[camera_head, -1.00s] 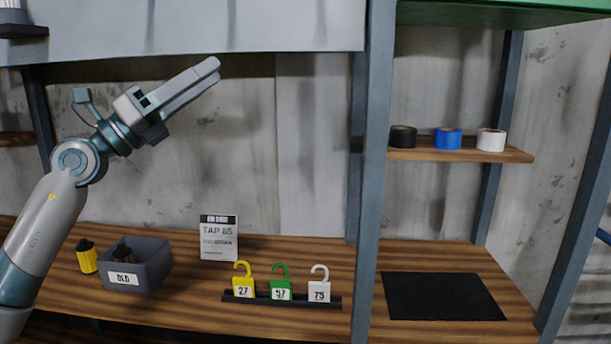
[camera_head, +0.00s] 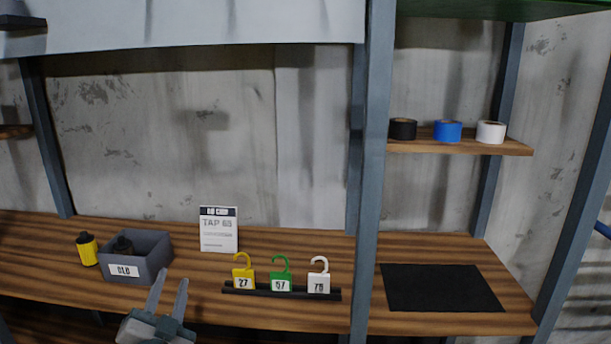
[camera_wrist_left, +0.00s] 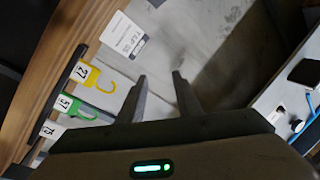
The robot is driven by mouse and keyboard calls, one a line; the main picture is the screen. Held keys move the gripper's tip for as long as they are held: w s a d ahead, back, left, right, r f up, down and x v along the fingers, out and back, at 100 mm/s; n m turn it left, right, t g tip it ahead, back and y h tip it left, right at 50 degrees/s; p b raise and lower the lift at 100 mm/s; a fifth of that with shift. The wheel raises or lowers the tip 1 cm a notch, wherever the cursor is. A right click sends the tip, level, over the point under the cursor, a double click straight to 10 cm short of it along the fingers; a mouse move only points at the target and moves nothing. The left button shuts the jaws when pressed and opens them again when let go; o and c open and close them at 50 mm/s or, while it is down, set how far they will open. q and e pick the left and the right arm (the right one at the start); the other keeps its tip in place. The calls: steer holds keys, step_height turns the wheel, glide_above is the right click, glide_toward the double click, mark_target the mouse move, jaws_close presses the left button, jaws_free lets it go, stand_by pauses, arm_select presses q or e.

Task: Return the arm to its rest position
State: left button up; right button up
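My left gripper (camera_head: 168,298) shows at the bottom of the head view, in front of the shelf's front edge, below the grey box. Its two fingers point up and stand apart, with nothing between them. In the left wrist view the fingers (camera_wrist_left: 160,90) are also apart and empty. The rest of my left arm is out of the head view. My right gripper is in neither view.
Tape rolls (camera_head: 447,131) sit above right.

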arm_select(q)
steer(key=s+f+n+g, duration=0.1)
steer(key=s+f+g, duration=0.25)
steer(key=f, duration=0.45)
steer(key=s+f+n+g, duration=0.2)
steer(key=s+f, duration=0.3)
steer(key=f, duration=0.2)
steer(key=s+d+f+n+g+h, duration=0.15)
steer(key=s+f+g, duration=0.35)
steer(key=s, duration=0.5)
steer(key=s+d+f+g+h, duration=0.1)
steer(key=s+d+f+g, duration=0.1)
steer(key=s+f, duration=0.7)
steer(key=s+d+f+g+h, duration=0.15)
steer(key=s+f+g, duration=0.25)
steer(key=s, duration=0.8)
steer(key=w+d+f+t, duration=0.1)
steer(key=w+d+f, duration=0.1)
steer(key=f, duration=0.9)
steer(key=w+d+f+t, duration=0.1)
steer(key=w+f, duration=0.2)
steer(key=f, duration=0.8)
steer(key=s+f, duration=0.3)
steer(key=f, duration=0.5)
steer(key=s+d+f, duration=0.1)
steer(key=s+f, duration=0.3)
steer(key=f, duration=0.5)
steer(key=shift+s+d+f+t, duration=0.15)
steer(key=shift+d+f+t, duration=0.1)
steer(key=shift+t, duration=0.1)
